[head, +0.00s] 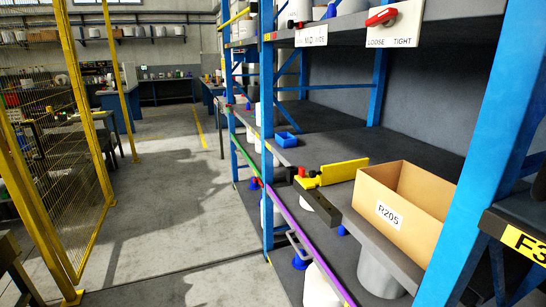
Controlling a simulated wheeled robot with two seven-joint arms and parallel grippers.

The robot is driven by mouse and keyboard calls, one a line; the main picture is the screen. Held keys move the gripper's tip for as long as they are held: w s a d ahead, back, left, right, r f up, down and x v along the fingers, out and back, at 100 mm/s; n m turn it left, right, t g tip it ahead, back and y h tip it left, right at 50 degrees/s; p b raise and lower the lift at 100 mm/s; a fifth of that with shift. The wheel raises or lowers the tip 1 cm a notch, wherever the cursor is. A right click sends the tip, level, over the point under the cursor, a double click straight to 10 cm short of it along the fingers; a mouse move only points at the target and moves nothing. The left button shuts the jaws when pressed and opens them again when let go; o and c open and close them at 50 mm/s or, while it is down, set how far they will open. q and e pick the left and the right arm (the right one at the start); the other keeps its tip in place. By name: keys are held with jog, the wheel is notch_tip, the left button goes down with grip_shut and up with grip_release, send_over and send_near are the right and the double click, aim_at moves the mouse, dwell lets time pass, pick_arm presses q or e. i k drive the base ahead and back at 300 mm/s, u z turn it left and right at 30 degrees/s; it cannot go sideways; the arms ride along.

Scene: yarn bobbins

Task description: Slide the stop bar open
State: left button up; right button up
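I cannot tell for certain which part is the stop bar. A long purple bar (313,258) runs along the front edge of the lower shelf, with a grey handle (298,244) on it. A green bar (246,150) continues the line further away. Neither of my grippers shows in the head view.
An open cardboard box (405,204) labelled R205 stands on the shelf, with a blue bin (286,139) further back. Blue rack posts (478,165) rise at the right. A red lever (381,17) sits on a LOOSE/TIGHT plate above. The aisle floor (165,190) is clear; yellow fencing stands left.

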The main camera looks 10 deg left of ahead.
aim_at(253, 8)
jog(key=u, duration=0.85)
jog(key=i, duration=1.25)
jog(key=u, duration=0.4)
jog(key=i, duration=2)
jog(key=z, duration=0.9)
jog(key=i, duration=0.55)
jog(key=z, duration=0.45)
